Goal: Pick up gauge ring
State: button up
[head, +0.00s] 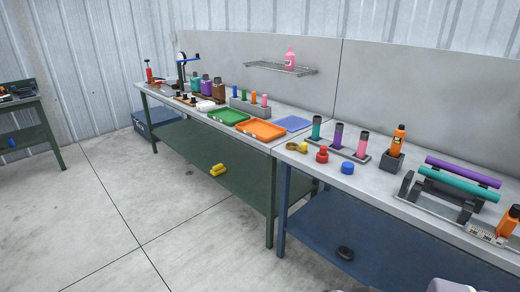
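A small brass-coloured ring (292,146), which looks like the gauge ring, lies near the left end of the right-hand workbench (375,180). A small yellow piece (303,147) is right beside it; I cannot tell whether they touch or are one item. My gripper is not in view. A pale grey shape at the bottom right edge may be part of my own body.
A red cap (322,155) and a blue cap (347,168) lie right of the ring. A rack (342,149) with coloured tubes stands behind. An orange bottle (398,141) and purple and teal cylinders are farther right. Trays, including an orange tray (262,130), lie on the left bench.

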aim_at(303, 150)
jog(key=i+j+z, duration=0.3)
jog(key=i, duration=0.15)
jog(key=i+j+z, duration=0.15)
jog(key=i+z, duration=0.2)
jog(key=i+j+z, duration=0.65)
jog(key=j, duration=0.25)
jog(key=i+j+z, duration=0.3)
jog(key=j, duration=0.25)
jog(key=i+j+z, duration=0.3)
jog(key=j, duration=0.3)
jog(key=k+l, duration=0.05)
